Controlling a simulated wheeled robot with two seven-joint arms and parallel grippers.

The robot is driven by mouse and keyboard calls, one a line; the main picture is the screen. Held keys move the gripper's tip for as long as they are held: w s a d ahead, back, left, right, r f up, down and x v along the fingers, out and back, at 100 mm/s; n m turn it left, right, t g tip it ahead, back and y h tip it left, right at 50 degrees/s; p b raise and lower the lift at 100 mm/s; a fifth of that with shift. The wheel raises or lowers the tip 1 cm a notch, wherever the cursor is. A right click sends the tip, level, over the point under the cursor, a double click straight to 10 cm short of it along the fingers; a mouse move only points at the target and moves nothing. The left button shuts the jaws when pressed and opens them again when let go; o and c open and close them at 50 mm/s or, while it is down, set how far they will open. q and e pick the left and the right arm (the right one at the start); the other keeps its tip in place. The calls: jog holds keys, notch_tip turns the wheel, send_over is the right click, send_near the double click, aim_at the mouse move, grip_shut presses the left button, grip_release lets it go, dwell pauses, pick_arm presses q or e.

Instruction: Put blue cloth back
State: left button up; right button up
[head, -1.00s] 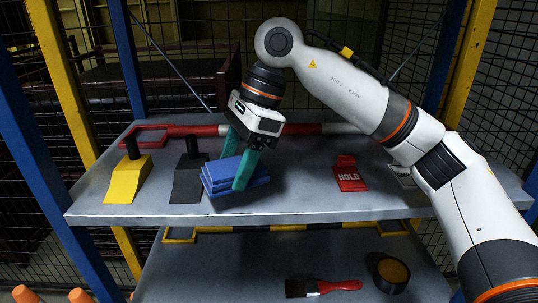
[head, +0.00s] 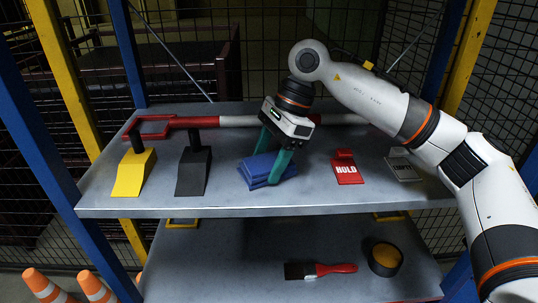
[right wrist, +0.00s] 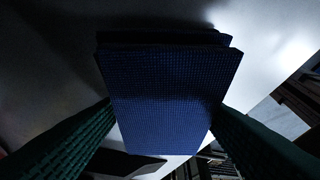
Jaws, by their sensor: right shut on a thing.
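The blue cloth (head: 256,168) is a folded, layered stack over the upper grey shelf (head: 300,198), between a black-handled dark block and the red HOLD tag. My right gripper (head: 272,160) comes down from above with its teal fingers on either side of the cloth and is shut on it. In the right wrist view the cloth (right wrist: 165,95) fills the middle between both green fingers. I cannot tell whether its underside touches the shelf. My left gripper is not in view.
On the upper shelf are a yellow block (head: 133,173), a dark block (head: 193,173), the red HOLD tag (head: 346,172), a grey tag (head: 403,170) and a red-and-white bar (head: 240,120) behind. A brush (head: 335,268) and a round black-and-yellow item (head: 386,257) lie below.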

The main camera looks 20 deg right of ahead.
jog(key=shift+f, duration=0.2)
jog(key=o, duration=0.9)
jog(key=shift+r, duration=0.1)
jog(key=shift+r, duration=0.2)
jog(key=shift+w+d+r, duration=0.1)
jog(key=shift+d+r, duration=0.05)
jog(key=shift+r, duration=0.05)
jog(key=b+v, duration=0.2)
jog(key=v, duration=0.5)
